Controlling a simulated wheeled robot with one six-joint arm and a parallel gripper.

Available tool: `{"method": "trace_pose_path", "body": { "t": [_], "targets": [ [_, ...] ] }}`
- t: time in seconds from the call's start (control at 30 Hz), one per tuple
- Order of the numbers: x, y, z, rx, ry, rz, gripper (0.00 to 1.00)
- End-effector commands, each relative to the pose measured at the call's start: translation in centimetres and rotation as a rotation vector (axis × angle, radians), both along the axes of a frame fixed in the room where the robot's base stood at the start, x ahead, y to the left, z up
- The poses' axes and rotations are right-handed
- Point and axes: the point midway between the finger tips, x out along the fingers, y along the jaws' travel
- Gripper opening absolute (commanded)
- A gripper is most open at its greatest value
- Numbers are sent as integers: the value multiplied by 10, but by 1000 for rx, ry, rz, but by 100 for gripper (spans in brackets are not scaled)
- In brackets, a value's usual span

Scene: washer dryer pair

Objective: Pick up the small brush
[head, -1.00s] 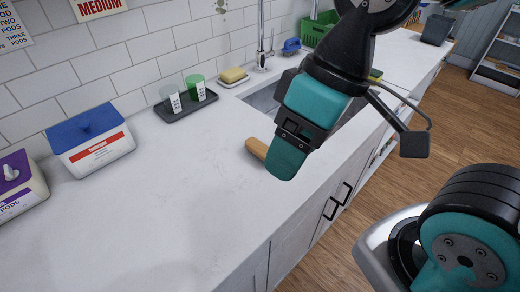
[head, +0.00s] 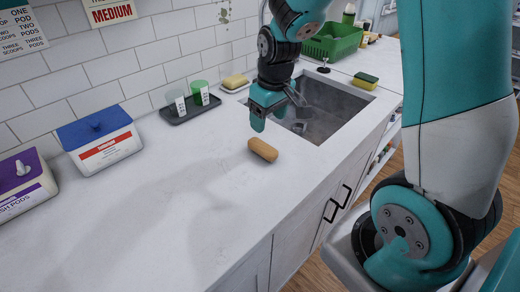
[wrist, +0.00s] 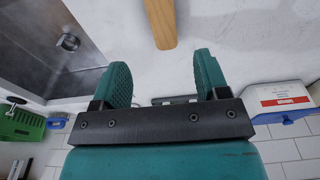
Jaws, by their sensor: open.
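The small brush (head: 263,150) lies on the white counter in front of the sink, and the head view shows its tan wooden top. In the wrist view the tan wooden brush (wrist: 161,22) is at the top, beyond the fingertips and roughly between their lines, its far end cut off by the frame. My gripper (head: 268,120) is above the counter, just behind the brush and near the sink edge. In the wrist view my gripper (wrist: 162,72) has its two teal fingers wide apart with nothing between them. Any bristles are hidden.
The sink (head: 335,105) is right of the brush. A dark tray (head: 190,108) with two cups stands by the wall, beside a yellow sponge (head: 234,80) on a dish. A blue-lidded tub (head: 100,140) is at left. The counter's front left is clear.

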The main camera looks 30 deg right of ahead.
Motion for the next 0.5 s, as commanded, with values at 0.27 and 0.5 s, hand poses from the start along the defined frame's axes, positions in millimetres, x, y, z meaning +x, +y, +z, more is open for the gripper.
{"method": "trace_pose_path", "body": {
  "t": [0.27,0.5],
  "targets": [
    [5,2,-48,1,3,0,68],
    [7,4,-65,1,4,1,68]
  ]
}}
